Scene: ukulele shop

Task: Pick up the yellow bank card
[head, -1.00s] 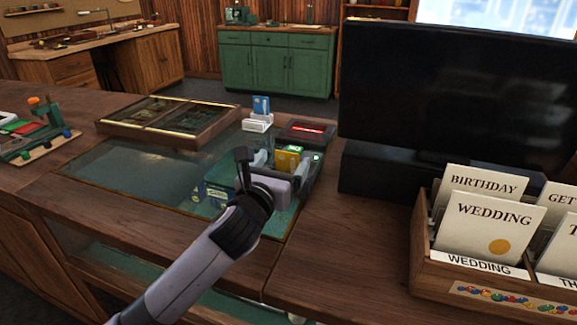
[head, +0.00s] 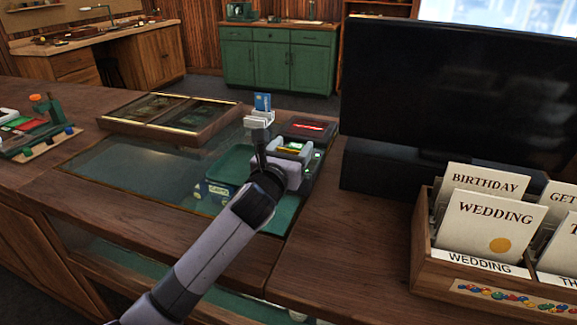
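The yellow bank card (head: 289,149) shows only as a thin yellow strip beside a bit of green, at the head of my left gripper (head: 293,150). Most of the card is hidden behind the gripper. The gripper reaches in from the lower left, over the glass-topped counter and close to the card. Its fingers are mostly hidden, so I cannot tell whether they are closed on the card. My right gripper is out of view.
A blue card stands in a white holder (head: 259,119) just behind the gripper. A dark tray with a red item (head: 307,127) lies behind right. A black monitor (head: 450,85) and a wooden card rack (head: 423,255) stand right. A framed display case (head: 165,140) lies left.

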